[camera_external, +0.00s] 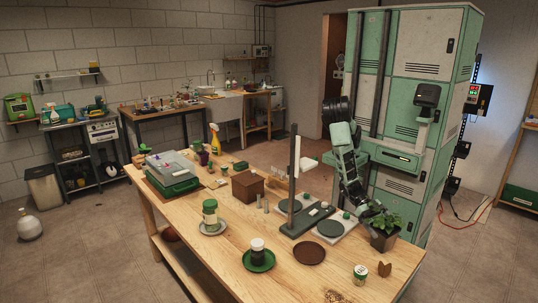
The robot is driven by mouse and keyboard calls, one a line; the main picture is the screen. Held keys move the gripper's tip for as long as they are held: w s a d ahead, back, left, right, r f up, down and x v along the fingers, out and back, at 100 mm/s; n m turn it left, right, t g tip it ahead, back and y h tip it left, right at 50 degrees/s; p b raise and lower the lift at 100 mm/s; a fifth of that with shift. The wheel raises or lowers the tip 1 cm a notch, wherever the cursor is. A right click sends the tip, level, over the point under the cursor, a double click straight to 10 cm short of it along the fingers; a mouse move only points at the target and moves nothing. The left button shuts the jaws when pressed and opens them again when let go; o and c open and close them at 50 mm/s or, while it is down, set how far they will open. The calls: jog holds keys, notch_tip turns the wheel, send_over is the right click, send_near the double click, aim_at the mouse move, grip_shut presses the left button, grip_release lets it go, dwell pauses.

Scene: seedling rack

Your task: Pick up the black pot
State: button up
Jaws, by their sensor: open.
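On the table (215,262) are a dark stand with an upright post (294,170), a brown round saucer (310,253), a white-and-green jar (361,273), a green saucer (259,263) with a jar, and a brown box (249,187).

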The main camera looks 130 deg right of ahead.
jog(key=shift+x, duration=0.8)
jog(key=c, duration=1.2)
jog(key=shift+c, duration=0.3)
jog(key=shift+r, duration=0.1)
